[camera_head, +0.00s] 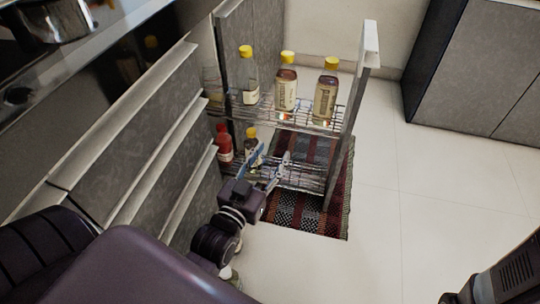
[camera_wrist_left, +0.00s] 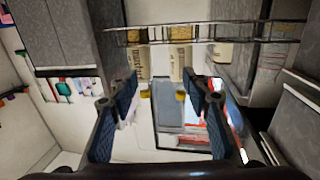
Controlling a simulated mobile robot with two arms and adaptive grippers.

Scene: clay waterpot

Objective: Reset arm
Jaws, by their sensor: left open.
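My left gripper (camera_head: 266,166) is open in the head view, in front of the lower wire shelf of a pulled-out pantry rack. In the left wrist view the two blue-padded fingers (camera_wrist_left: 160,92) are spread apart, with nothing held between them. A dark-capped arm part at the lower right of the head view shows no jaws, so my right gripper is out of view. A small yellow-capped bottle (camera_head: 251,142) and a red bottle (camera_head: 224,143) stand on the lower shelf, behind and left of my left gripper.
The rack's upper wire shelf (camera_head: 310,122) holds a clear bottle (camera_head: 247,77) and two brown bottles (camera_head: 286,83), all yellow-capped. The rack's front panel (camera_head: 355,110) stands right of my gripper. A patterned rug (camera_head: 335,190) lies below. Open floor (camera_head: 440,200) extends right. Drawers (camera_head: 150,150) flank the left.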

